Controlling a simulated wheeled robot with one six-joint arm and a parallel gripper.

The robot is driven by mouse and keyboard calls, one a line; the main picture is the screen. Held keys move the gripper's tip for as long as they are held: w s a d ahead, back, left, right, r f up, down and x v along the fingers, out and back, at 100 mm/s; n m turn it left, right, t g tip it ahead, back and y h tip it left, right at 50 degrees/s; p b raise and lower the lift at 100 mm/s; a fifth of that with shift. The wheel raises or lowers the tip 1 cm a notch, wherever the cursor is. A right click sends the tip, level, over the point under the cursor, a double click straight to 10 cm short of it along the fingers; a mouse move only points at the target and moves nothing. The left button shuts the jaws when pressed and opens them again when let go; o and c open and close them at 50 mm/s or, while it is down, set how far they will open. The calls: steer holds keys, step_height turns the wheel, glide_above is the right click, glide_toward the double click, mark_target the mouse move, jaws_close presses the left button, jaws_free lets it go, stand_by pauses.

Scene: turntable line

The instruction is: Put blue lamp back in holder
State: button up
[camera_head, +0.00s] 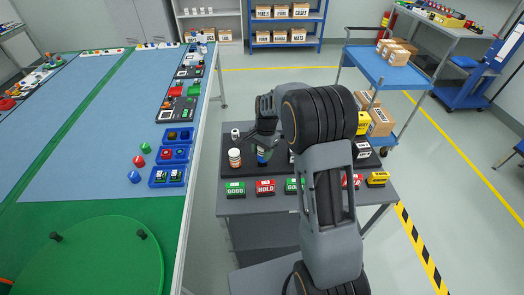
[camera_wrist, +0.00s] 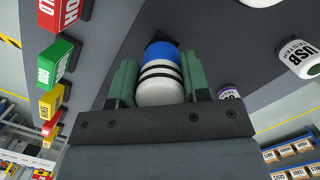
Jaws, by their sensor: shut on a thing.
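My gripper (camera_head: 264,147) is over the left part of a dark-topped cart. In the wrist view its green fingers (camera_wrist: 157,85) are shut on the blue lamp (camera_wrist: 161,72), a white body with black bands and a blue dome. The blue end points away from the wrist. In the head view a bit of blue (camera_head: 262,161) shows just below the fingers. I cannot tell whether the lamp touches the cart top. No holder for the lamp can be clearly picked out; my arm hides part of the cart top.
A USB tester (camera_wrist: 300,58) and a purple-ringed item (camera_wrist: 230,91) show in the wrist view. Signs, including a green one (camera_head: 235,188) and a red HOLD one (camera_head: 265,187), line the cart's front. Blue trays (camera_head: 154,183) lie on the left table.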

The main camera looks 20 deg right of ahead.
steer(key=shift+f+b, duration=0.6)
steer(key=shift+f, duration=0.35)
steer(key=o, duration=1.1)
steer(key=shift+r, duration=0.1)
steer(key=r, duration=0.4)
steer(key=d+r, duration=0.1)
steer(key=r, duration=0.3)
steer(key=w+r, duration=0.1)
steer(key=r, duration=0.4)
steer(key=shift+d+r+b, duration=0.1)
steer(key=shift+d+b, duration=0.2)
steer(key=shift+d, duration=0.05)
steer(key=shift+w+r, duration=0.1)
steer(key=shift+r, duration=0.05)
steer(key=shift+w+n, duration=0.2)
steer(key=shift+n, duration=0.4)
steer(key=s+a+n+t+h, duration=0.1)
steer(key=s+n+t, duration=0.4)
steer(key=s, duration=1.8)
steer(key=shift+a+r+n, duration=0.25)
steer(key=shift+r+n, duration=0.05)
steer(key=shift+n, duration=2.2)
